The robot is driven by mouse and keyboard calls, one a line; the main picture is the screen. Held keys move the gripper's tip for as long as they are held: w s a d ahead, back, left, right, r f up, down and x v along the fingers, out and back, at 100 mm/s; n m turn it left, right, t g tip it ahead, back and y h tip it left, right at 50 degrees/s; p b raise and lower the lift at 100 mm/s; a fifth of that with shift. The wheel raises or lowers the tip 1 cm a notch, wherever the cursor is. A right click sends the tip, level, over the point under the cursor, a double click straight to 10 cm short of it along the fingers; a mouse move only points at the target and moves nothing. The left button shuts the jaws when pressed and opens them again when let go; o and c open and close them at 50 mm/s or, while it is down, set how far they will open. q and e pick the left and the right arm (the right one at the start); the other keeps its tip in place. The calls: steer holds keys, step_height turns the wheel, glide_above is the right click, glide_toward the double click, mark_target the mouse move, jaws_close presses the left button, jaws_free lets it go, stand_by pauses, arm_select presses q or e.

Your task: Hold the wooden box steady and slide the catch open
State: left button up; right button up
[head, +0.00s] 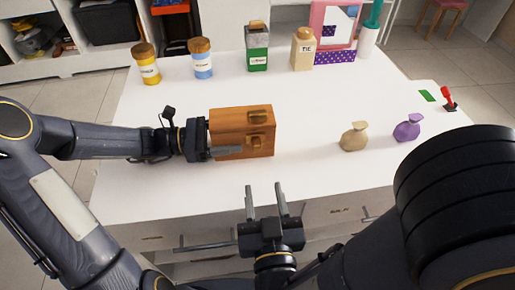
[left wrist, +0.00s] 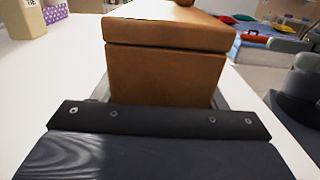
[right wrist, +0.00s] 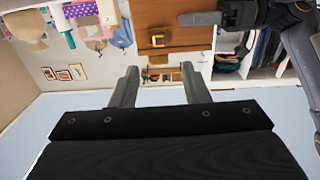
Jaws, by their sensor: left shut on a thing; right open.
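The wooden box (head: 226,134) stands on the white table, left of its middle, with a handle on its lid and a catch (head: 257,143) on its front. My left gripper (head: 222,151) is shut on the box from its left side; the box fills the space between the fingers in the left wrist view (left wrist: 165,72). My right gripper (head: 266,199) is open and empty, near the table's front edge, below and apart from the box. The right wrist view shows the box (right wrist: 185,20) and its catch (right wrist: 157,40) beyond the open fingers (right wrist: 158,88).
A tan pouch (head: 354,137) and a purple pouch (head: 408,128) lie to the right on the table (head: 310,105). Several jars and canisters, including a green one (head: 257,58), stand along the back. Drawers with handles are below the front edge. The table around the box is clear.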

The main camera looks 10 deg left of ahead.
mark_target(257, 149)
steer(key=x, duration=1.1)
steer(key=shift+w, duration=0.35)
steer(key=shift+c, duration=0.3)
jaws_close()
